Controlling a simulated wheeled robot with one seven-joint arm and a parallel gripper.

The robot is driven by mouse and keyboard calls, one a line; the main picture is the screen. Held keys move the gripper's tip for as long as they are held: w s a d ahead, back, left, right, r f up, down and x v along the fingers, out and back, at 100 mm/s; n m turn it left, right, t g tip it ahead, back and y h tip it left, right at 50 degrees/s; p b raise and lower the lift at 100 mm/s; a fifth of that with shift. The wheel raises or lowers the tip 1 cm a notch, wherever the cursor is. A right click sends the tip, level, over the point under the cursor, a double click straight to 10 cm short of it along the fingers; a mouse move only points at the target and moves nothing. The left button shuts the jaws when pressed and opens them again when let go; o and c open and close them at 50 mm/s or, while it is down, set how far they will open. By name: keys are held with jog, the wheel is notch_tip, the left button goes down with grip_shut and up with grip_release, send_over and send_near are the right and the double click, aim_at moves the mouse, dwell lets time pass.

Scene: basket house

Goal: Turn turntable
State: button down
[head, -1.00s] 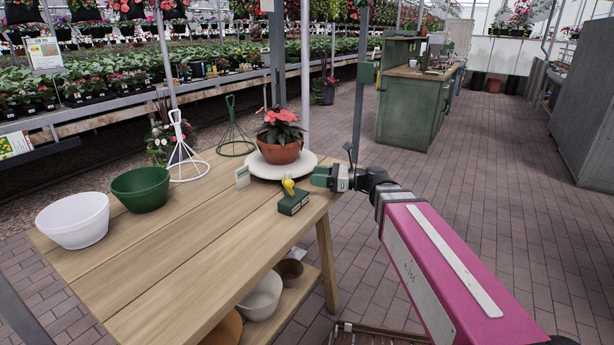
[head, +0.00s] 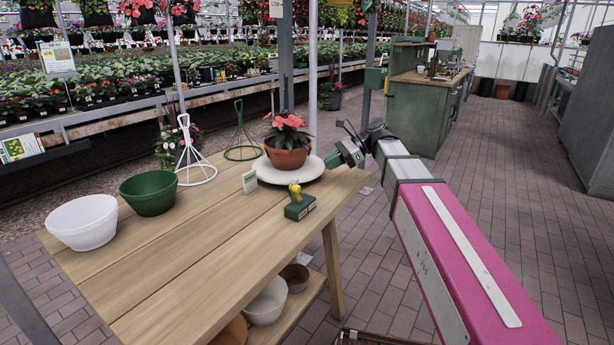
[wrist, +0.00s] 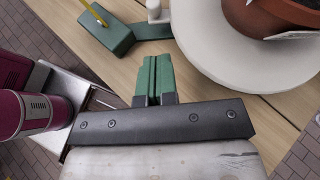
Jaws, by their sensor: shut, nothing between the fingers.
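The turntable (head: 264,174) is a round off-white disc on the far right end of the wooden table. A terracotta pot (head: 288,158) with a pink-flowered plant stands on it; the pot also shows at the top right of the wrist view (wrist: 262,18). My gripper (head: 332,162) is shut and empty at the right edge of the disc. In the wrist view its green fingers (wrist: 154,68) are together, close beside the disc's rim (wrist: 205,78). Whether they touch the rim I cannot tell.
Green (head: 148,192) and white (head: 84,222) bowls and white (head: 194,160) and green (head: 241,140) wire stands are further left. The table's front middle is clear.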

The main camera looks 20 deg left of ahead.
aim_at(305, 175)
notch_tip(305, 175, up, 3)
jog(key=w+d+h, duration=0.2)
jog(key=w+h, duration=0.1)
jog(key=shift+n, duration=0.4)
jog(key=x, duration=1)
jog(key=shift+s+a, duration=0.2)
jog(key=shift+s, duration=0.2)
jog(key=shift+s+a+r, duration=0.1)
jog(key=shift+s+a, duration=0.5)
jog(key=shift+a, duration=0.35)
jog(key=shift+s+a, duration=0.4)
jog(key=shift+a, duration=0.15)
